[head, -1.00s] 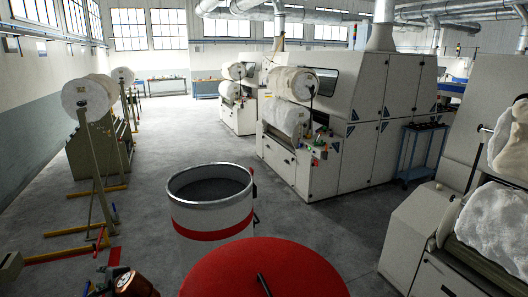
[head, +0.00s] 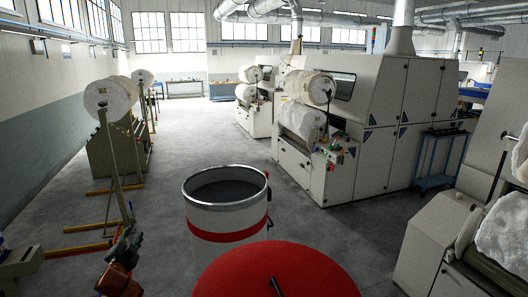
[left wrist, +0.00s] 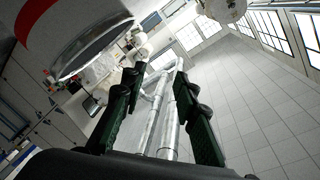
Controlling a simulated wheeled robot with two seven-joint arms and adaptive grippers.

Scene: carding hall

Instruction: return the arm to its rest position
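My left arm comes in at the bottom left of the head view, and its dark gripper (head: 126,243) points up and away over the floor. It is small there, beside the yellow and red floor bars of a roll stand. In the left wrist view its two dark green fingers (left wrist: 158,88) stand apart. Nothing is between them except distant ceiling ducts, so the gripper is open and empty. My right arm and gripper are in neither view.
A white can (head: 225,218) with a red band stands open-topped ahead; it also shows in the left wrist view (left wrist: 75,38). A red round surface (head: 240,275) fills the bottom centre. Roll stands (head: 107,100) line the left, carding machines (head: 385,120) the right.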

